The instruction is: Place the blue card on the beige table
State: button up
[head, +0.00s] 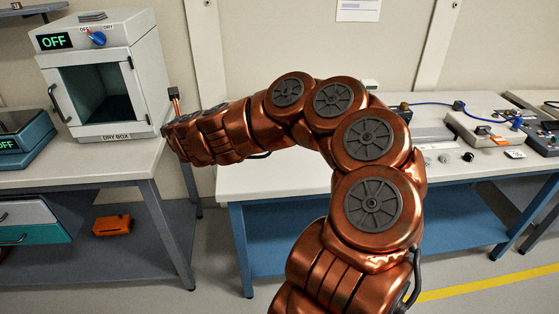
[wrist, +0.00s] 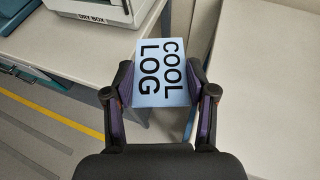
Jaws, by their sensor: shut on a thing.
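The light blue card (wrist: 160,88), printed "COOL LOG" in black, is between the two fingers of my gripper (wrist: 161,78) in the wrist view. My gripper is shut on it, with a finger at each side edge. The card appears held up over the gap between two tables. A pale table (wrist: 275,75) with a beige-grey top fills the right of the wrist view; in the head view a pale top on blue legs (head: 280,181) stands behind my arm. In the head view the card is not visible and the far end of my arm hides the gripper.
A white dry box (head: 100,75), its display reading OFF, stands on the left table (head: 75,168). An orange item (head: 112,225) lies on the shelf below. Instruments with a blue cable (head: 475,127) occupy the back right. The pale top near my arm looks mostly clear.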

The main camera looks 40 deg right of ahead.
jog(key=s+d+f+b, duration=0.4)
jog(key=d, duration=0.6)
jog(key=s+d+f+b, duration=0.3)
jog(key=s+d+b, duration=0.15)
jog(key=d, duration=0.55)
jog(key=s+d+f+b, duration=0.2)
jog(key=s+d, duration=0.1)
jog(key=s, duration=0.1)
jog(key=s+d+f+b, duration=0.3)
jog(key=s+d, duration=0.1)
jog(key=s, duration=0.1)
jog(key=s+d+f+b, duration=0.2)
jog(key=s+d, duration=0.2)
jog(key=s, duration=0.1)
jog(key=shift+s+f, duration=0.15)
jog(key=shift+f, duration=0.25)
jog(key=b, duration=0.2)
send_over(280, 155)
jog(key=shift+s+f+y, duration=0.1)
jog(key=shift+f+y, duration=0.3)
jog(key=shift+f, duration=0.4)
jog(key=shift+f+b, duration=0.55)
jog(key=shift+f, duration=1.15)
jog(key=shift+f, duration=0.15)
jog(key=o, duration=0.9)
